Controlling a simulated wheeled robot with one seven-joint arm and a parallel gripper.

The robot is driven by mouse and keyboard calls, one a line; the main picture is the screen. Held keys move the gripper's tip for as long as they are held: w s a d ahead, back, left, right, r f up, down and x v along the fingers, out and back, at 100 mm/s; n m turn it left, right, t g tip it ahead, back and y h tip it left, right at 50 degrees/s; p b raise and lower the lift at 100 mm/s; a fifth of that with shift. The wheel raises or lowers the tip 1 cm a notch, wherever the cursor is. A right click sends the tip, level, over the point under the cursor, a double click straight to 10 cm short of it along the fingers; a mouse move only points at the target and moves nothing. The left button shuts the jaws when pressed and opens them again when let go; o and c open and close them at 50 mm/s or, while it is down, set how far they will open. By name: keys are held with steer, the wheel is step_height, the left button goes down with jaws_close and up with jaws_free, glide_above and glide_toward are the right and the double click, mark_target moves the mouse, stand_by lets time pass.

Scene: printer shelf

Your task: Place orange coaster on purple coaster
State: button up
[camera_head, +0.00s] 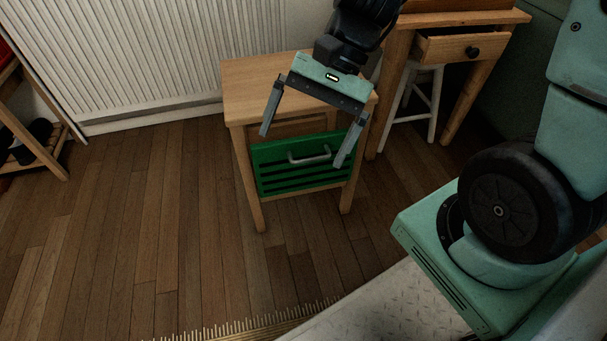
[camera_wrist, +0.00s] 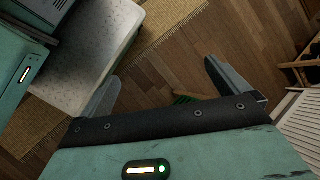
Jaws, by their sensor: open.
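I see neither an orange coaster nor a purple coaster in either view. My gripper (camera_head: 303,148) is open and empty. In the head view its two fingers hang spread apart in front of a small wooden table (camera_head: 248,79). In the wrist view my gripper (camera_wrist: 160,85) points down towards the floor, with nothing between its fingers. The gripper hides part of the table top and of the green slatted front below it.
The table has a green slatted front (camera_head: 290,178) with a grey handle. A desk with a slightly open drawer (camera_head: 450,46) and a white stool (camera_head: 408,103) stand right of it. A radiator (camera_head: 150,50) lines the wall; a wooden rack (camera_head: 32,150) stands left. Floor at left is clear.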

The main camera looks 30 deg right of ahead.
steer(key=s+a+n+t+h, duration=0.2)
steer(key=s+a+n+h, duration=0.3)
steer(key=n, duration=1)
steer(key=s+h, duration=0.1)
steer(key=s, duration=0.2)
steer(key=shift+a+r+n, duration=0.2)
steer(key=shift+r+n, duration=0.2)
step_height(320, 180, up, 43)
steer(key=p, duration=4.3)
